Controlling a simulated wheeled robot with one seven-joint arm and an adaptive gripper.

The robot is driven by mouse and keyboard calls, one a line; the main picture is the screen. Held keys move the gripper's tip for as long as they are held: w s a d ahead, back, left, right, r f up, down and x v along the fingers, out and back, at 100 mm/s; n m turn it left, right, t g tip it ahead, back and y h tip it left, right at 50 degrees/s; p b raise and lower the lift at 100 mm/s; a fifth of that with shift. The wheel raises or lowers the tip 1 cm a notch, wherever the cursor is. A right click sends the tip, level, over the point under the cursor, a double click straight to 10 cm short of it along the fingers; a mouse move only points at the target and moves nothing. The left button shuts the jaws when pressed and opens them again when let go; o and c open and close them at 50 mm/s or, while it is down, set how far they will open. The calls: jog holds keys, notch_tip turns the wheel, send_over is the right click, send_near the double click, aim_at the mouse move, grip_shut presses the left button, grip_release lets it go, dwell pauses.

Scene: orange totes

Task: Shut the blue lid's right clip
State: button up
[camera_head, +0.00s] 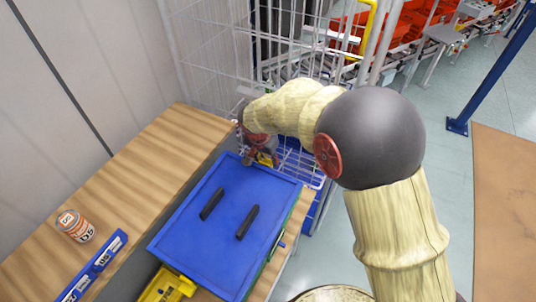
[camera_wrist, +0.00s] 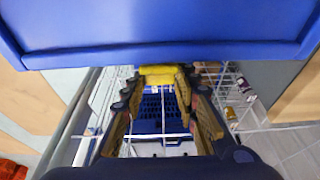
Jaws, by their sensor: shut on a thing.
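The blue lid (camera_head: 228,222) lies flat on the table, with two dark bars on top. Its edge fills the top of the wrist view (camera_wrist: 160,30). My gripper (camera_head: 262,158) is at the lid's far end, partly hidden by its own wrist. In the wrist view my gripper's fingers (camera_wrist: 160,82) stand on either side of a yellow clip (camera_wrist: 160,70), right by the lid's blue edge. They are shut on this clip. How far the clip is swung, and whether it is latched, I cannot tell.
A yellow part (camera_head: 165,287) shows at the lid's near end. A can (camera_head: 75,225) and a blue label holder (camera_head: 95,265) are on the wooden surface at left. A wire cage (camera_head: 215,50) stands close behind my gripper. Open floor lies at right.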

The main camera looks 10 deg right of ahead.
jog(key=g+y+p, duration=0.1)
jog(key=p, duration=0.3)
jog(key=shift+g+p, duration=0.4)
jog(key=shift+s+a+f+g+y+p, duration=0.1)
jog(key=shift+f+g+y+p, duration=0.2)
jog(key=shift+g+y+p, duration=0.4)
jog(key=shift+s+a+f+g+y+p, duration=0.1)
jog(key=shift+f+g+y+p, duration=0.15)
jog(key=shift+g+p, duration=0.45)
jog(key=shift+f, duration=0.1)
jog(key=o, duration=1.1)
jog(key=shift+o, duration=0.3)
notch_tip(320, 180, up, 12)
jog(key=w+d, duration=0.1)
jog(key=shift+w, duration=0.25)
